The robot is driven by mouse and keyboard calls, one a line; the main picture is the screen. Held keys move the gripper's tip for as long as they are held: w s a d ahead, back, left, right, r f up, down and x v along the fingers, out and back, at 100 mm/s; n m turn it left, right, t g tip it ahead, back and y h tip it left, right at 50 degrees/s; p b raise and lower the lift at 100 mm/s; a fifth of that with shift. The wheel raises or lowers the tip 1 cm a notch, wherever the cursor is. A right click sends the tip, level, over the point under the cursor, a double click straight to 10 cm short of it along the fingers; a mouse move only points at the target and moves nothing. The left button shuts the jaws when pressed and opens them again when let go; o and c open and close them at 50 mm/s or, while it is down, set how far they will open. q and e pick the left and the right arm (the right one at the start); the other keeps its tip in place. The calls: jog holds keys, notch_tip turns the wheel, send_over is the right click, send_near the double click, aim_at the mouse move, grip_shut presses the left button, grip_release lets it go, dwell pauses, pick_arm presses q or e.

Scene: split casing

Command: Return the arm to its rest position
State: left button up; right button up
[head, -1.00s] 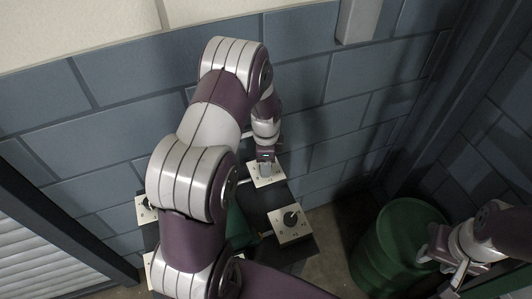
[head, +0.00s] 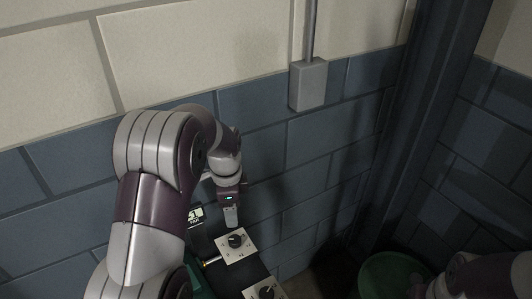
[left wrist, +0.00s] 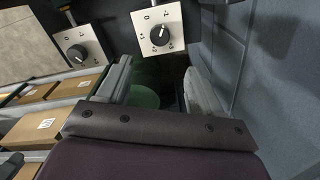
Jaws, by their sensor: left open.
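My left arm enters the head view from the left. Its gripper (head: 231,216) points down, just above a white plate with a black knob (head: 236,241); I cannot tell from this view whether they touch. In the left wrist view the two fingers of my left gripper (left wrist: 160,72) stand apart with nothing held between them. The knob plate (left wrist: 158,32) shows beyond the fingertips, and a second knob plate (left wrist: 78,50) is to its left. My right arm is at the bottom right of the head view, its gripper (head: 430,290) mostly cut off.
Another knob plate (head: 266,291) sits at the bottom edge. A green barrel (head: 385,275) stands at the lower right. A blue and cream block wall with a grey box (head: 308,83) is behind. Cardboard boxes (left wrist: 50,95) lie left.

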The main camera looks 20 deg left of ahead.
pick_arm(q)
jog(key=s+d+n+t, duration=0.1)
jog(key=s+d+n, duration=0.7)
jog(key=s+n, duration=0.4)
jog(key=shift+s+d+r, duration=0.25)
jog(key=shift+s, duration=0.65)
